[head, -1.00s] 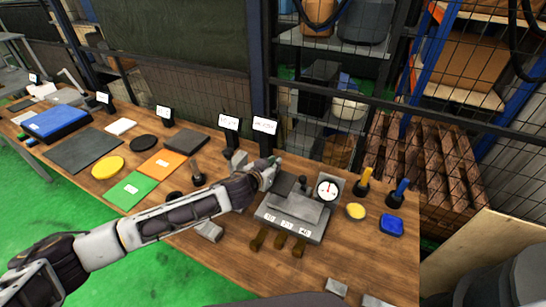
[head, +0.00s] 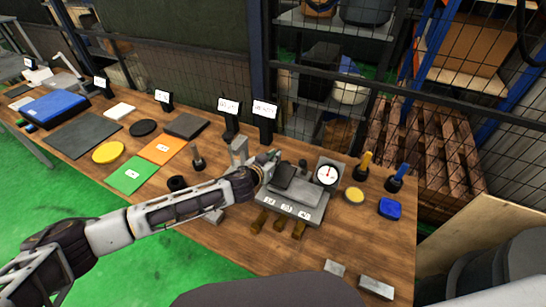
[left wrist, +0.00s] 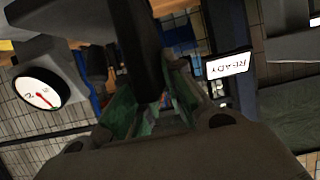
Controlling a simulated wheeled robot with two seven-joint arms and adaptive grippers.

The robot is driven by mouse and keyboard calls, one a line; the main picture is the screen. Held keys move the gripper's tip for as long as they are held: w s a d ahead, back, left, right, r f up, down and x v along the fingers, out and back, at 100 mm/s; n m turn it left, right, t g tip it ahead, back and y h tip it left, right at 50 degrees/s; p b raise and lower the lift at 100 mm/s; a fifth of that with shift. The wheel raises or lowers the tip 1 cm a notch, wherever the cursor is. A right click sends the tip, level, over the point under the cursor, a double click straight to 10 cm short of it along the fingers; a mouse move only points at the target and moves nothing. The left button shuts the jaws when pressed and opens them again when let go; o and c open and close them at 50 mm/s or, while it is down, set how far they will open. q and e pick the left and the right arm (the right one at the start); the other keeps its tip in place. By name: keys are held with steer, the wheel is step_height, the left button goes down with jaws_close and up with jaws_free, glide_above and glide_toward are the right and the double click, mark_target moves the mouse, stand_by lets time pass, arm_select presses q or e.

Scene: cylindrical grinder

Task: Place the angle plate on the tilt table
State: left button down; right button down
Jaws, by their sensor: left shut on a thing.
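The tilt table (head: 300,213) is a grey block with numbered labels on its front and a flat, slightly tilted top, standing on the wooden bench. My left gripper (head: 270,166) is at the left rear of the tilt table, shut on a dark piece, apparently the angle plate (head: 284,176). In the head view this piece is over the left part of the table top; I cannot tell whether it touches. In the left wrist view the dark piece (left wrist: 146,50) stands between the green-lined fingers (left wrist: 150,115). My right gripper is not in view.
A dial gauge (head: 327,174) stands close behind the tilt table's right side. A grey block (head: 238,151) and two black sign stands (head: 264,120) are behind the gripper. Metal blocks (head: 376,287) lie at the front edge.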

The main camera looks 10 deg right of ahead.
arm_select(q)
steer(key=shift+w+d+f, duration=0.1)
steer(key=shift+f, duration=1.05)
steer(key=shift+f, duration=0.15)
steer(key=c, duration=1.5)
jaws_free()
steer(key=shift+f, duration=0.15)
steer(key=shift+v, duration=1.2)
steer(key=shift+b+v, duration=0.45)
steer(key=shift+v, duration=4.55)
steer(key=shift+f, duration=0.1)
